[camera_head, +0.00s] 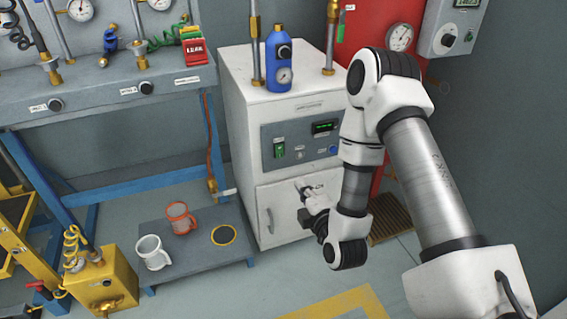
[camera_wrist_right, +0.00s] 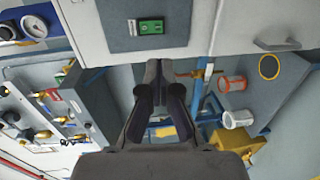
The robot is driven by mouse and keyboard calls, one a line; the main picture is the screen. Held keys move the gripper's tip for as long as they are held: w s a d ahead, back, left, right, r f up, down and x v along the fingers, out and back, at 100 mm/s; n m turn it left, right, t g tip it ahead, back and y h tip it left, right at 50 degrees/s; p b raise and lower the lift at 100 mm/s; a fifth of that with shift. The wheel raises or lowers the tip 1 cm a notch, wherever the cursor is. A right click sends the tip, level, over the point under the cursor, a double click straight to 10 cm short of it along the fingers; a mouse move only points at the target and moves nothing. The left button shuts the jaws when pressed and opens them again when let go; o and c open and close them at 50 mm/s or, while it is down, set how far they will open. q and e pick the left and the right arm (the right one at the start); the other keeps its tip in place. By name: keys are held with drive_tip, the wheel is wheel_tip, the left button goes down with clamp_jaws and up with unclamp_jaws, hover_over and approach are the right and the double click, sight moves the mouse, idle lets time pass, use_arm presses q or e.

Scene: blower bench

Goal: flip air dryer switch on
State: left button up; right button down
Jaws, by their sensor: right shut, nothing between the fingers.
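The air dryer is a white cabinet (camera_head: 235,95) with a grey control panel (camera_head: 300,140) on its front. A green switch (camera_head: 279,149) sits at the panel's left; it also shows in the right wrist view (camera_wrist_right: 147,27). I cannot tell its rocker position. My right gripper (camera_head: 304,187) is in front of the cabinet, below and to the right of the switch. In the right wrist view its fingers (camera_wrist_right: 159,68) are together and empty, apart from the switch. My left gripper is out of view.
A lit green display (camera_head: 325,127) is on the panel. A blue bottle (camera_head: 279,60) and brass-ended pipes stand on the cabinet. A low grey platform (camera_head: 205,255) holds an orange mug (camera_head: 180,218) and a white mug (camera_head: 153,252). A blue-legged bench (camera_head: 110,95) is left.

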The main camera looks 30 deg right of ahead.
sight(280, 156)
drive_tip(key=b+x, duration=0.5)
drive_tip(key=x, duration=0.7)
drive_tip(key=shift+w+f, duration=0.2)
drive_tip(key=shift+w, duration=0.05)
drive_tip(key=shift+w+d+r, duration=0.1)
drive_tip(key=shift+w, duration=0.2)
